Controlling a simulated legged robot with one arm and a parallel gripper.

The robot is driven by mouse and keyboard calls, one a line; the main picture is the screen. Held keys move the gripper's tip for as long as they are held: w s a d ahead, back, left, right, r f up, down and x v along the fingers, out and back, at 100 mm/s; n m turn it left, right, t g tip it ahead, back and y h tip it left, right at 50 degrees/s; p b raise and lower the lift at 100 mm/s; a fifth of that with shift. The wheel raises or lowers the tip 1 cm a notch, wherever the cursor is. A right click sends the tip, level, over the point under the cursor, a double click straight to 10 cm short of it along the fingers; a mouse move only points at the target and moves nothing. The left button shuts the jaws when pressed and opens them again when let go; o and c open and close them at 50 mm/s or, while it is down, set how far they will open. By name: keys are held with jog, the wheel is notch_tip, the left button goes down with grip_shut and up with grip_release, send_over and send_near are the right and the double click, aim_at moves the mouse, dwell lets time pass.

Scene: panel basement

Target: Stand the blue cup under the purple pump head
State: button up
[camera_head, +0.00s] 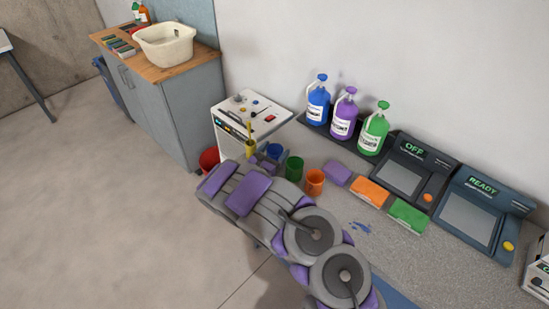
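The blue cup (274,151) stands near the left end of the counter, beside a green cup (294,168); its lower part is hidden behind my arm. The purple pump bottle (344,116) stands on the dark back ledge between a blue and a green bottle. Its purple pump head (349,91) is at the top; no cup shows under it. My arm crosses the front of the counter. My gripper (266,163) appears to be mostly hidden behind the arm, close to the blue cup; whether its fingers are open or touching the cup cannot be seen.
An orange cup (314,182) stands right of the green one, a yellow container (250,149) left of the blue one. Purple, orange and green (408,215) pads lie before two screen devices (402,178). A white control box (250,116) stands behind.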

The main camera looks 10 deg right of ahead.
jog(key=c, duration=0.9)
jog(key=shift+r, duration=0.15)
